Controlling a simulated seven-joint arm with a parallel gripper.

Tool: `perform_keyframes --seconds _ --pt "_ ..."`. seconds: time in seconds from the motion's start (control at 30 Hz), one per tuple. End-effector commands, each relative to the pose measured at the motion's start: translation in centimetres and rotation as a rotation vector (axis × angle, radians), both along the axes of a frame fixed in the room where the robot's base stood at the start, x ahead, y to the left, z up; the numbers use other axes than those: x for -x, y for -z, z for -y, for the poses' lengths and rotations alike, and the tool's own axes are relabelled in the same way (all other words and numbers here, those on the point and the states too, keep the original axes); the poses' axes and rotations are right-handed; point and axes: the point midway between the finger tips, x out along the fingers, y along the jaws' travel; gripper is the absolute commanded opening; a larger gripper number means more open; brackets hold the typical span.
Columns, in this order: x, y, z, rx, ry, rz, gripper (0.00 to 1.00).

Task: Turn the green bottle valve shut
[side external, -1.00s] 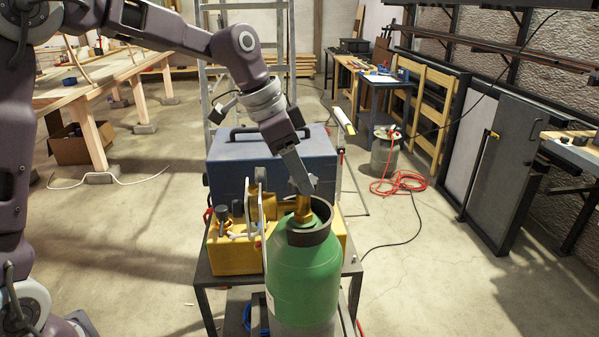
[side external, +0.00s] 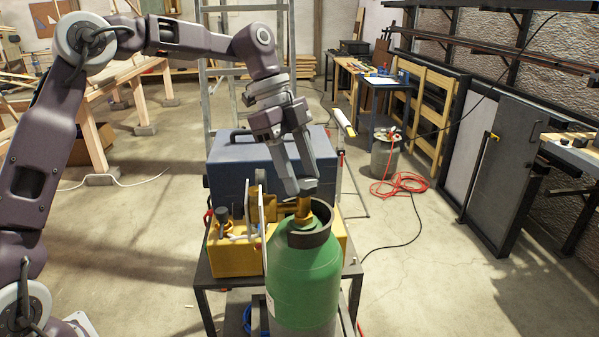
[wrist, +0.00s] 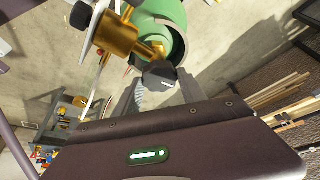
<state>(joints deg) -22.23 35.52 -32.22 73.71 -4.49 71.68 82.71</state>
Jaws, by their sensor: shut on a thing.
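The green bottle (side external: 304,278) stands upright in front, with a dark collar (side external: 308,238) around its neck. A brass valve (side external: 303,208) rises from the neck, topped by a dark grey knob (side external: 308,186). My gripper (side external: 302,188) reaches down from above, its two fingers shut on the knob's sides. In the wrist view the knob (wrist: 160,75) bears a white line and sits between my fingertips (wrist: 163,90). The brass valve body (wrist: 118,36) and the bottle (wrist: 168,14) show beyond it. The fingers hide part of the knob's sides.
A brass regulator with a white-faced gauge (side external: 263,215) sits just left of the valve. A yellow box (side external: 234,258) and a blue case (side external: 245,170) stand close behind on the dark cart (side external: 203,283).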

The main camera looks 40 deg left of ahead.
Motion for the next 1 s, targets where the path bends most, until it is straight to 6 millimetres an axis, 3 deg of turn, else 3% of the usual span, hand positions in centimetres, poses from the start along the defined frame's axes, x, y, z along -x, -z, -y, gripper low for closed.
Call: perform_keyframes --seconds 0.77,0.8,0.9,1.0 --pt "-0.02 0.2 -0.11 -0.004 0.09 -0.004 0.08" --pt "-0.02 0.21 -0.11 -0.005 0.09 -0.004 0.54" --pt "-0.03 0.16 -0.09 -0.004 0.09 -0.003 0.7" --pt "-0.05 0.12 -0.06 -0.003 0.09 -0.002 0.7"
